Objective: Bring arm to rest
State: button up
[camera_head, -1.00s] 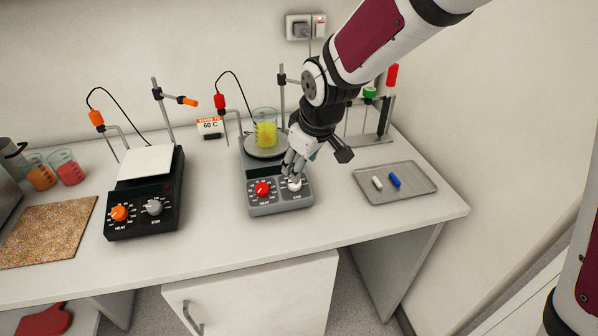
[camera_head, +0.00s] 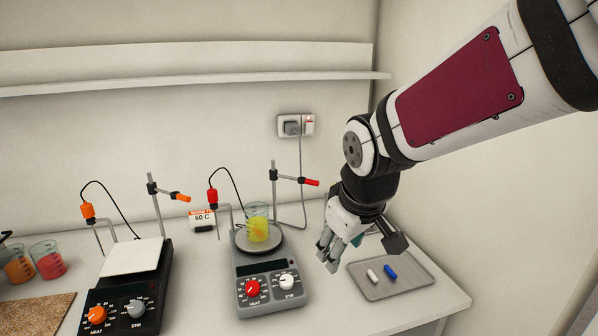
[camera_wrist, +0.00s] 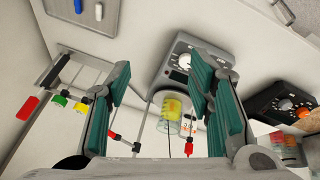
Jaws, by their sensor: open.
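My gripper (camera_head: 350,254) is open and empty. In the head view it hangs above the bench, right of the grey hotplate stirrer and near the tray. In the wrist view its two green-padded fingers (camera_wrist: 160,95) stand wide apart with nothing between them. The grey stirrer (camera_head: 268,283) has a red heat knob (camera_head: 252,289) and a white stir knob (camera_head: 287,281). A beaker of yellow liquid (camera_head: 258,229) stands on its plate; it also shows in the wrist view (camera_wrist: 173,106).
A grey tray (camera_head: 412,278) holds a white bar (camera_head: 373,276) and a blue bar (camera_head: 391,271). A black stirrer (camera_head: 125,292) with an orange knob stands left. Beakers of orange (camera_head: 19,268) and red (camera_head: 48,263) liquid stand farther left. A shelf (camera_head: 200,82) runs along the wall.

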jog(key=s+d+r+m, duration=0.2)
jog(key=s+d, duration=0.3)
jog(key=s, duration=0.5)
jog(key=s+d+r+m, duration=0.2)
jog(key=s+d+m, duration=0.3)
jog(key=s, duration=0.5)
jog(key=shift+d+r+h, duration=0.2)
jog(key=shift+d+h, duration=0.1)
jog(key=shift+d, duration=0.5)
